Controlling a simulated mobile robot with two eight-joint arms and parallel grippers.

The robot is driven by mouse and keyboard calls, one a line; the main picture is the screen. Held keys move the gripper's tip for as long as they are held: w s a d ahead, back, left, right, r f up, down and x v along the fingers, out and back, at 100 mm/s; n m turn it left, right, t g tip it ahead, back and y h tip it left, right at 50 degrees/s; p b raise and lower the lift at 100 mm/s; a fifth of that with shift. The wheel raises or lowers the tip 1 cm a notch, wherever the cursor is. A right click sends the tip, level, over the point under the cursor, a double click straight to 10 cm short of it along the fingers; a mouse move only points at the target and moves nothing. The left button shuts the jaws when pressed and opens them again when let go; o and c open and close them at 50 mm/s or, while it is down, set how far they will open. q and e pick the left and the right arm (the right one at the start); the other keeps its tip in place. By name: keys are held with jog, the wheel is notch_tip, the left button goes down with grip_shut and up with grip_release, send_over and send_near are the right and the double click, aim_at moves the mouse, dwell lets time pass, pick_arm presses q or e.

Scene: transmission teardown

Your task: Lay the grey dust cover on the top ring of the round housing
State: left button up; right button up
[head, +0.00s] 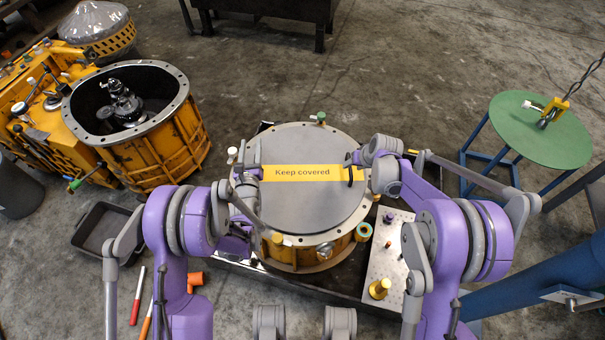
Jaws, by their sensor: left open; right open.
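The grey dust cover (310,210) is a flat disc with a yellow "Keep covered" strip (300,173) across it. In the head view it lies over the top of the round housing (283,255) and looks flat. A metal rim of the top ring (316,238) shows along the near edge; the cover hides the rest of the opening. My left gripper (246,188) is open at the cover's left edge, by the strip's left end. My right gripper (354,168) is open at the right edge, by a dark handle. Contact with either is unclear.
A white plate (388,255) with small parts lies right of the housing. An open yellow housing (190,140) stands at the left, with a black tray (100,230) near it. A green round table (540,130) stands at the right. Small coloured knobs stand around the rim.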

jog(key=v, duration=0.7)
jog(key=shift+r, duration=0.25)
jog(key=shift+s, duration=0.1)
